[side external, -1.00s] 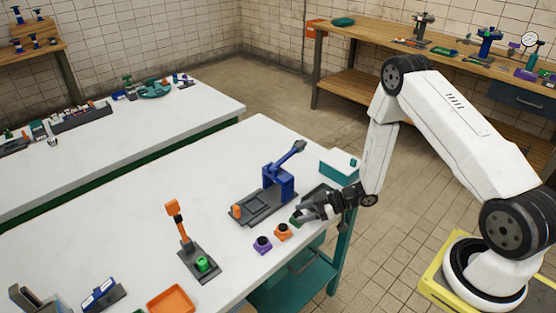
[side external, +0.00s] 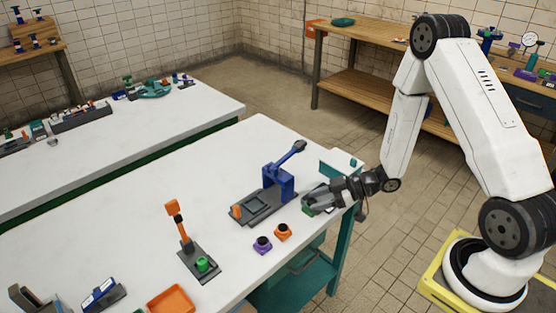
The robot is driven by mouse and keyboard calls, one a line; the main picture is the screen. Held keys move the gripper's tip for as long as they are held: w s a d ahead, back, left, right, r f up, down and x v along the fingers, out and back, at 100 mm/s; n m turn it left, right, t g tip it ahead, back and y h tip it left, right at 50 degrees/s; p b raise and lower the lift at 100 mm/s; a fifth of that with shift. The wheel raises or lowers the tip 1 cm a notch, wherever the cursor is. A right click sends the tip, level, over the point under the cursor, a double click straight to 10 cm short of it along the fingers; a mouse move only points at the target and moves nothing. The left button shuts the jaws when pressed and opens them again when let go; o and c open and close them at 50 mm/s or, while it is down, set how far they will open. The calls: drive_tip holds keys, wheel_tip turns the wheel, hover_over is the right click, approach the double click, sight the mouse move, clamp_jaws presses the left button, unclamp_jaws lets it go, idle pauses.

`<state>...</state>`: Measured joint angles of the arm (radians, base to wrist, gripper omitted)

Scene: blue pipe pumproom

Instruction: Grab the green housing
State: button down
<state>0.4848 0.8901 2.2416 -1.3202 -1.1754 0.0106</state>
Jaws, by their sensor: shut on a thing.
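The green housing (side external: 308,210) is small and sits between the fingertips of my gripper (side external: 313,203) in the side view. My gripper is shut on it, near the right edge of the white table (side external: 130,215). The fingers hide part of the housing. I cannot tell for sure whether it is clear of the table top. An orange housing (side external: 283,232) and a purple housing (side external: 262,245) stand on the table just to the left and nearer the camera.
A blue lever press (side external: 278,185) on a dark base stands left of my gripper. A teal box (side external: 340,165) is behind it. An orange-handled fixture (side external: 185,240) holding a green piece and an orange tray (side external: 171,301) are further left. The table's middle left is clear.

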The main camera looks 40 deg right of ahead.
drive_tip(key=s+r, duration=0.4)
drive_tip(key=s, duration=0.5)
drive_tip(key=shift+s+a+r, duration=0.15)
drive_tip(key=shift+s+r, duration=0.15)
drive_tip(key=shift+r, duration=0.05)
drive_tip(key=shift+w, duration=0.15)
